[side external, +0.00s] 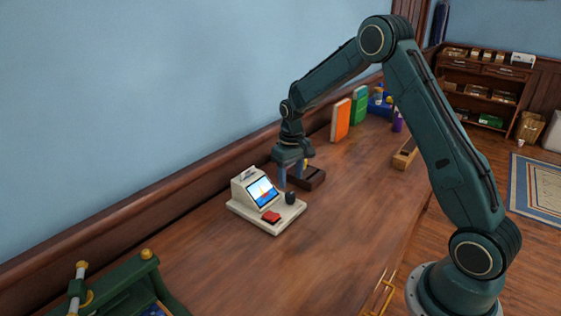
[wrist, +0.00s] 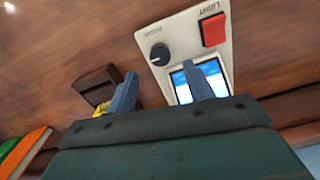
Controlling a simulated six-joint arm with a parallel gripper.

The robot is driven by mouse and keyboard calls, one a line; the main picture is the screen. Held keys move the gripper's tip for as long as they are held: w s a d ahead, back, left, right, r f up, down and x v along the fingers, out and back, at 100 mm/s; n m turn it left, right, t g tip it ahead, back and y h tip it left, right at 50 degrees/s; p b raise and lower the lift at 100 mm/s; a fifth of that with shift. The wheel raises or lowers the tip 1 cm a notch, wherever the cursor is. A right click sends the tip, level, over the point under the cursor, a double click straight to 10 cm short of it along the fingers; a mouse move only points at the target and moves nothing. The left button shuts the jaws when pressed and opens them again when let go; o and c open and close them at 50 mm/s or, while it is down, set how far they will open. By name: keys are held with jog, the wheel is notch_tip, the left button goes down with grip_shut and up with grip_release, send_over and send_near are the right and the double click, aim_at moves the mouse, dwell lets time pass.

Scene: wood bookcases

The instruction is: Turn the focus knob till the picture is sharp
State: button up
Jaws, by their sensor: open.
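A cream device (side external: 245,209) with a tilted screen (side external: 262,192) stands on the wooden table. The screen shows a blue, white and orange picture; its sharpness is hard to judge at this size. The dark focus knob (side external: 290,198) is on the base to the right of the screen. In the wrist view the knob (wrist: 160,54) has a pale pointer mark, and a red switch (wrist: 214,30) labelled LIGHT is beside it. My gripper (side external: 294,180) is open above and behind the device. In the wrist view its fingers (wrist: 163,88) are apart, with one in front of the screen (wrist: 183,90); neither touches the knob.
A dark brown block-like object (side external: 309,178) stands just behind my gripper, with something yellow by it. Orange (side external: 341,120) and green (side external: 359,106) upright items stand farther back along the wall. A wooden block (side external: 405,154) lies near the right edge. The table in front of the device is clear.

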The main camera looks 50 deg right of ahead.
aim_at(291, 194)
jog(key=shift+f, duration=2.95)
jog(key=c, duration=1)
